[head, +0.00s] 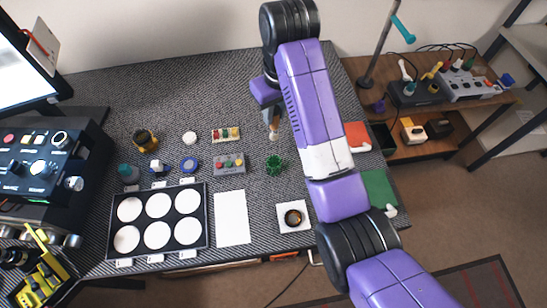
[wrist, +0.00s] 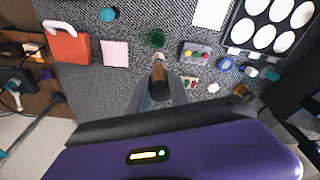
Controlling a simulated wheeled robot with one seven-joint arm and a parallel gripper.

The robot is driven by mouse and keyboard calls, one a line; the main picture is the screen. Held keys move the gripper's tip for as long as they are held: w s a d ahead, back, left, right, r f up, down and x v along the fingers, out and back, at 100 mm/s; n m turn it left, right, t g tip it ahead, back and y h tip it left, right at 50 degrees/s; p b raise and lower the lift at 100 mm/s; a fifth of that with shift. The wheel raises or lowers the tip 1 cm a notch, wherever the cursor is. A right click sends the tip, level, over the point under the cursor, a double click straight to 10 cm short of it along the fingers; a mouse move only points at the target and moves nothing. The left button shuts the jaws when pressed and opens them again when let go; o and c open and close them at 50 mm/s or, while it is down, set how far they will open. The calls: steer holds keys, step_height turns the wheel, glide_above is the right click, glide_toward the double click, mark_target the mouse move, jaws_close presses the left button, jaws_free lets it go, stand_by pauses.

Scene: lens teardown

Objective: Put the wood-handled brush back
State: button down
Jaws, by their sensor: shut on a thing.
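The wood-handled brush (head: 273,130) hangs roughly upright from my gripper (head: 272,117), over the back middle of the dark woven mat. In the wrist view its brown handle (wrist: 159,82) lies between my gripper's grey fingers (wrist: 158,98), which are shut on it. Its pale lower end points toward a dark green, spiky-looking round piece (wrist: 156,39). In the head view that green piece (head: 275,165) sits on the mat, nearer the front than the brush. I cannot tell how high the brush is above the mat.
A grey block with coloured knobs (head: 229,164) and a smaller colour-dotted block (head: 226,134) lie left of the brush. A black tray with white discs (head: 206,215) is at front left. Bare mat surrounds the green piece.

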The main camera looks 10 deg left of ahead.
step_height(320, 180, down, 18)
steer(key=b, duration=0.1)
steer(key=shift+f, duration=0.15)
stand_by(0.4)
steer(key=shift+f+b, duration=0.15)
steer(key=shift+b, duration=0.15)
steer(key=c, duration=1.2)
jaws_free()
step_height(320, 180, up, 12)
steer(key=s+d, duration=0.1)
steer(key=shift+s, duration=0.25)
steer(key=shift+w, duration=0.1)
